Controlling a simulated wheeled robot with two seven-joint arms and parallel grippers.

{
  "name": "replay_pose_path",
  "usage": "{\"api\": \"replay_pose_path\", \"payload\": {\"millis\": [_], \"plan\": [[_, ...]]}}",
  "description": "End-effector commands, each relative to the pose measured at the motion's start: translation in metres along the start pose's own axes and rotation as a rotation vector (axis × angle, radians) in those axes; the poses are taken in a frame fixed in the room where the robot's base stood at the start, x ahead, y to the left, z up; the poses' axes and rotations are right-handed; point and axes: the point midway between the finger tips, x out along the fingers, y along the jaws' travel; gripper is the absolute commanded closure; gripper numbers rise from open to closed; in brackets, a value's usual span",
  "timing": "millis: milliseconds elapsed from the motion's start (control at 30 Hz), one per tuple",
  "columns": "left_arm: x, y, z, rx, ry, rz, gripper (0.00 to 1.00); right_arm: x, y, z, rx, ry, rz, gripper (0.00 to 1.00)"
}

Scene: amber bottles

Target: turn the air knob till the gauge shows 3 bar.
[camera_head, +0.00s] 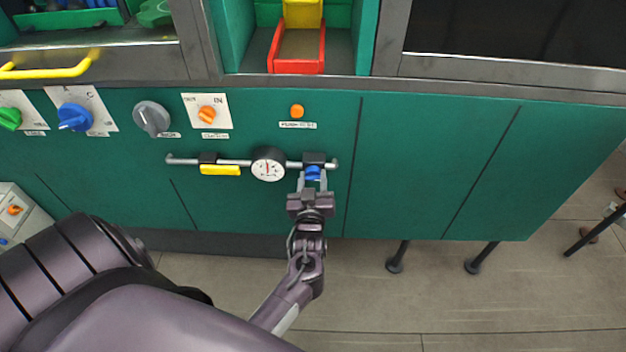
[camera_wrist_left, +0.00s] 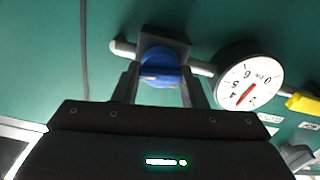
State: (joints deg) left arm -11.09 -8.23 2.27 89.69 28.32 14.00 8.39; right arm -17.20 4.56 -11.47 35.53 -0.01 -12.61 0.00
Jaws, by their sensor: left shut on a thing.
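The air knob (camera_head: 313,172) is blue and sits at the right end of a grey pipe on the green panel. My left gripper (camera_head: 313,182) is shut on it, a finger on either side. The knob also shows between the fingers in the left wrist view (camera_wrist_left: 160,70). The round white gauge (camera_head: 268,164) is on the same pipe, left of the knob. In the left wrist view the gauge (camera_wrist_left: 249,78) has a red needle pointing between the 4 and the 2, around 3; the exact reading is too small to tell. My right gripper is out of view.
A yellow handle (camera_head: 220,170) is on the pipe left of the gauge. An orange button (camera_head: 297,110) sits above it, with a grey knob (camera_head: 151,118), an orange switch (camera_head: 207,114) and a blue knob (camera_head: 75,117) to the left. A red tray (camera_head: 297,68) is above. The right panels are clear.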

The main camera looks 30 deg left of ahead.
Motion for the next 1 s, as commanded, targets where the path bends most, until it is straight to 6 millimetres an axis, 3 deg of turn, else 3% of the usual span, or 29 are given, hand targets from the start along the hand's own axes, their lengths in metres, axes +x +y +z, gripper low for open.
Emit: {"api": "replay_pose_path", "payload": {"millis": [733, 767, 900, 1000], "plan": [[-0.0003, -0.0005, 0.0007, -0.095, -0.002, -0.001, 0.85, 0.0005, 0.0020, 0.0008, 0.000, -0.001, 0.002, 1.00], [-0.0003, -0.0005, 0.0007, -0.095, -0.002, -0.001, 0.61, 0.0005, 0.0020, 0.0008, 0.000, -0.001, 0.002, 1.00], [-0.0002, -0.0004, 0.0006, -0.095, -0.001, 0.000, 0.42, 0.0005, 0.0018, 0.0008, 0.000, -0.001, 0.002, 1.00], [-0.0002, -0.0004, 0.0005, -0.095, -0.001, 0.000, 0.40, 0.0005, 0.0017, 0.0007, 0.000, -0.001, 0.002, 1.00]]}}
